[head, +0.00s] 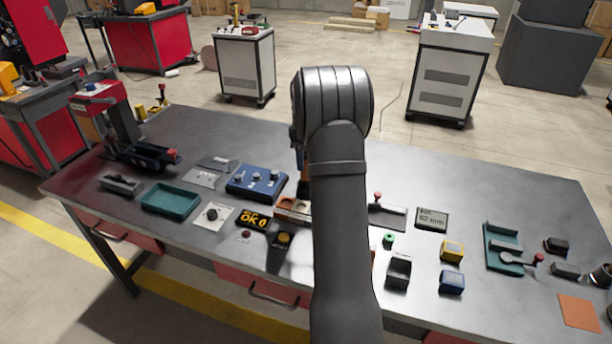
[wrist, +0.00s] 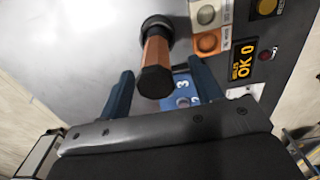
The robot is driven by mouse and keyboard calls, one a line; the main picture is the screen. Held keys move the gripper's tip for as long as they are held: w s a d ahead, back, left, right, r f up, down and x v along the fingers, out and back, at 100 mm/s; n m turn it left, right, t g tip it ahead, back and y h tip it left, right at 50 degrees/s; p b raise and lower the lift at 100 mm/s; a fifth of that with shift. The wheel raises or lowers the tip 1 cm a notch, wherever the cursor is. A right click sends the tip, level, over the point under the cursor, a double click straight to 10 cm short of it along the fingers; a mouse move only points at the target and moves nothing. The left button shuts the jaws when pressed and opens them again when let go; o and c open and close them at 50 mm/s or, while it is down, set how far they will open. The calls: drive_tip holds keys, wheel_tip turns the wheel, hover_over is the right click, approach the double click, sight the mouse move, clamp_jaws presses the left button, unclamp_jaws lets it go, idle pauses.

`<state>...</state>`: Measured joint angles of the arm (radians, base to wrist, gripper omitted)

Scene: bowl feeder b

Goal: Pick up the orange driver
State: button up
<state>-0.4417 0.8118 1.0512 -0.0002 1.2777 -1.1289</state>
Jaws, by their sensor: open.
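The orange driver (wrist: 157,55) has an orange grip between black ends. In the wrist view it lies between the two blue fingers of my gripper (wrist: 160,69), with a gap on each side. My gripper is open and nothing is held. In the head view my arm hides most of the gripper and driver; a strip of the driver's orange grip (head: 304,170) shows at the arm's left edge.
On the grey bench (head: 420,290) are a blue block with knobs (head: 257,180), a green tray (head: 171,201), an "OK 0" display (head: 254,220) and a grey display (head: 432,219). A red-and-grey press (head: 122,125) stands at the left end. Bare bench lies at the back right.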

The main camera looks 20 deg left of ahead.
drive_tip(key=f, duration=0.4)
drive_tip(key=shift+w+d+f, duration=0.1)
drive_tip(key=shift+w+f, duration=0.15)
drive_tip(key=shift+f, duration=0.05)
drive_tip(key=shift+r, duration=0.1)
drive_tip(key=c, duration=1.2)
drive_tip(key=shift+o, duration=0.2)
drive_tip(key=shift+r, duration=0.6)
drive_tip(key=r, duration=0.1)
drive_tip(key=d+r, duration=0.1)
drive_tip(key=r, duration=0.1)
drive_tip(key=shift+r, duration=0.3)
drive_tip(key=s+d+r, duration=0.1)
drive_tip(key=d+r, duration=0.5)
drive_tip(key=d, duration=0.4)
drive_tip(key=w+a, duration=0.1)
drive_tip(key=a, duration=2.1)
drive_tip(key=shift+w+a+f, duration=0.2)
drive_tip(key=shift+w+a, duration=0.05)
drive_tip(key=shift+w, duration=0.15)
